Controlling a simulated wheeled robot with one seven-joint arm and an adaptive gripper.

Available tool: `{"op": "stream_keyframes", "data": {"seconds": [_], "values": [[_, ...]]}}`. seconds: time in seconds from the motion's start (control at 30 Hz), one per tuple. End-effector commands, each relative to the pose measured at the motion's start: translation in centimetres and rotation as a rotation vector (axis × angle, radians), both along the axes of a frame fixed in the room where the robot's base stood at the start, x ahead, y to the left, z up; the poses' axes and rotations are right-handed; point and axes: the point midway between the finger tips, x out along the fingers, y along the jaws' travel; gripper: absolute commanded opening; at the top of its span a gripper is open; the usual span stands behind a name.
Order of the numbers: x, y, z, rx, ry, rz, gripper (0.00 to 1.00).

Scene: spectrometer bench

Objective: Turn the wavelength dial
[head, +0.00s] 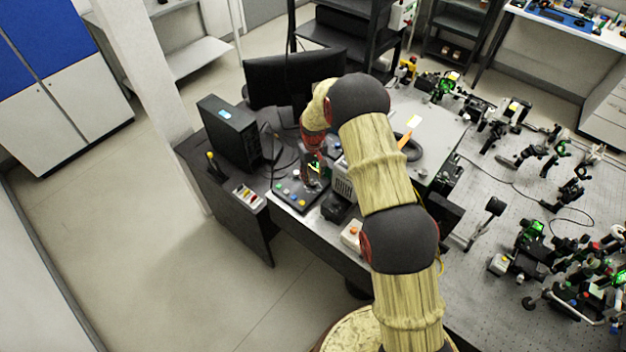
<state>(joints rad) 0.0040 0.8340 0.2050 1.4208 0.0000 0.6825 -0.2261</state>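A dark control panel (289,196) with several small coloured buttons or knobs lies near the front edge of the dark desk. I cannot tell which part is the wavelength dial; it is too small or hidden behind my gripper. My gripper (315,172) points down at the far right end of this panel, close above it or touching it. Its fingers are small and dark here, so I cannot see whether they are open or shut, or on anything.
A black computer case (230,133) and a monitor (292,80) stand on the desk at the back. A white box with an orange button (352,236) sits right of the panel. Crowded optics fill the perforated bench (520,210) at right. Floor at left is clear.

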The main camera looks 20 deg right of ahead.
Motion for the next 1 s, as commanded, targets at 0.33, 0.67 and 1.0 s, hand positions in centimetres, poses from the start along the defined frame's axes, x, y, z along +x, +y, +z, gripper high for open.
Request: {"op": "stream_keyframes", "data": {"seconds": [0.33,0.67,1.0], "values": [[0.0,0.0,-3.2,0.000,0.000,0.000,0.37],[0.0,0.0,-3.3,0.000,-0.001,0.000,0.33],[0.0,0.0,-3.3,0.000,-0.001,0.000,0.14]]}}
